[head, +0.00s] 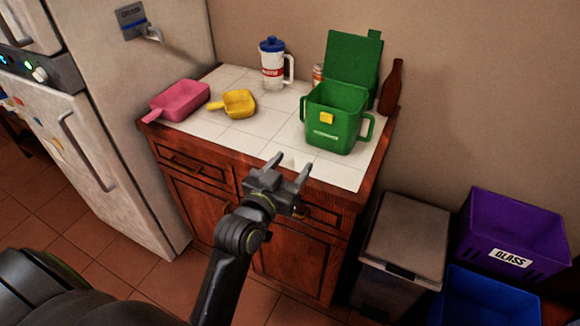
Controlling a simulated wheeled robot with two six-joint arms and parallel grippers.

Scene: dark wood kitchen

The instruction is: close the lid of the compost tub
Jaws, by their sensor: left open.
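The green compost tub (338,132) stands on the tiled counter near its right end, with a yellow patch on its front and a handle on its right side. Its green lid (353,55) is open and stands upright at the back of the tub. My left gripper (288,165) is open and empty. In the picture it appears in front of the counter's front edge, below and to the left of the tub, apart from it. My right gripper is not in view.
A pink scoop (180,99), a yellow scoop (238,103) and a white jug with a blue lid (272,66) stand left of the tub. A brown bottle (390,88) and a small jar (318,74) are close by it. Bins (405,238) stand right of the cabinet.

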